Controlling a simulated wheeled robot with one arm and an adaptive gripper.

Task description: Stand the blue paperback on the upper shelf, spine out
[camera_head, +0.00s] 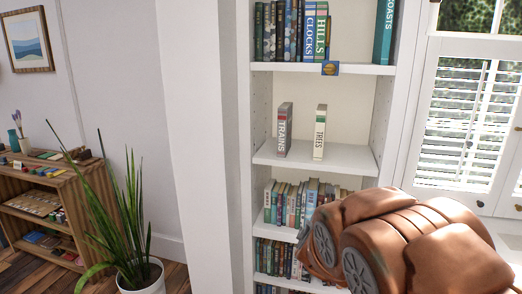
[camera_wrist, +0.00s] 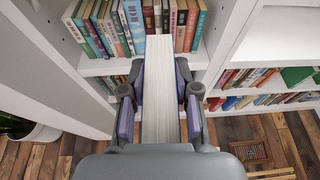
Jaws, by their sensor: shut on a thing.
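My gripper (camera_wrist: 159,74) is shut on a book (camera_wrist: 158,105) in the wrist view. The gripper and held book are not visible in the head view, where my copper arm fills the lower right. The upper shelf (camera_head: 350,68) holds a row of books at left, ending with CLOCKS (camera_head: 309,32) and HILLS (camera_head: 321,32), and teal COASTS (camera_head: 384,30) at right. A gap lies between HILLS and COASTS. A small blue tag (camera_head: 330,68) with an orange mark sits on its front edge.
The shelf below (camera_head: 345,158) holds TRAINS (camera_head: 284,130) and TREES (camera_head: 320,132), standing apart. Lower shelves hold packed books (camera_head: 296,205). A white upright (camera_wrist: 228,28) stands close to the gripper. A plant (camera_head: 128,215) and low wooden shelf (camera_head: 45,172) stand left; a shuttered window (camera_head: 465,120) is right.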

